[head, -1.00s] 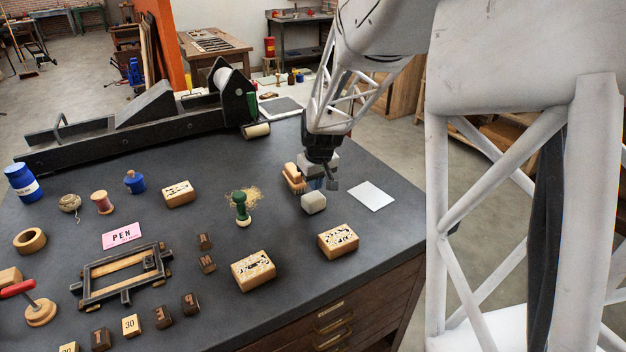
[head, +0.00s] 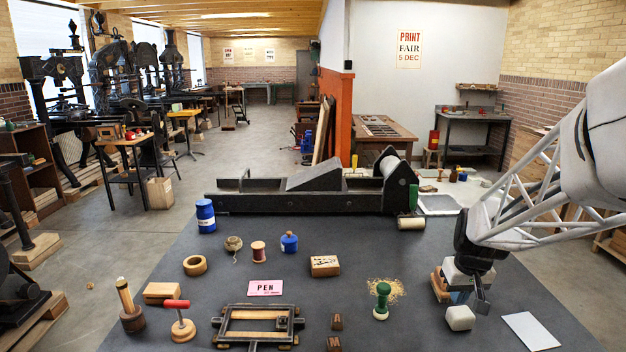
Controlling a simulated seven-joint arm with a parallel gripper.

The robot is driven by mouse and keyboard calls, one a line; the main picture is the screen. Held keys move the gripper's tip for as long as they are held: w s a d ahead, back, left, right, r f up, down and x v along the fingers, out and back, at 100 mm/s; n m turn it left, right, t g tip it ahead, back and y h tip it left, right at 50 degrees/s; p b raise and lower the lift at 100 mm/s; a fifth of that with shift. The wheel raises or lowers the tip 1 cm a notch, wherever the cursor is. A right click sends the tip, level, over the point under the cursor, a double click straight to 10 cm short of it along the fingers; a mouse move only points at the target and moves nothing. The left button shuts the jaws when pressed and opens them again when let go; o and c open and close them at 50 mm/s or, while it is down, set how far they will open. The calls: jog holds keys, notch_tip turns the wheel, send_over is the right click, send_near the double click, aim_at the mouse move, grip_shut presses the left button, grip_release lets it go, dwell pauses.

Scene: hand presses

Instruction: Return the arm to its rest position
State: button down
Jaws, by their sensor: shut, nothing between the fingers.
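My gripper (head: 481,294) is at the right of the dark work table (head: 170,318), at the end of my white lattice arm. It is shut and empty, pointing down. A pale rounded block (head: 460,318) sits just in front of it. A wooden-backed piece (head: 439,286) lies just to its left, partly overlapped by the gripper in this view. Whether the fingertips touch anything below is hard to tell. A white card (head: 530,331) lies to its right.
A green-handled stamp (head: 381,300) stands to the left of the gripper, by tan shavings. A dark proof press (head: 310,197) spans the table's back. A metal frame (head: 257,326), a pink PEN card (head: 265,288) and a blue jar (head: 206,216) lie further left.

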jog(key=s+a+r, duration=0.4)
jog(key=s+a, duration=0.3)
jog(key=s, duration=0.5)
jog(key=s+a+r, duration=0.5)
jog(key=s+a, duration=0.3)
jog(key=s, duration=0.4)
jog(key=shift+s+t, duration=0.25)
jog(key=shift+t, duration=0.05)
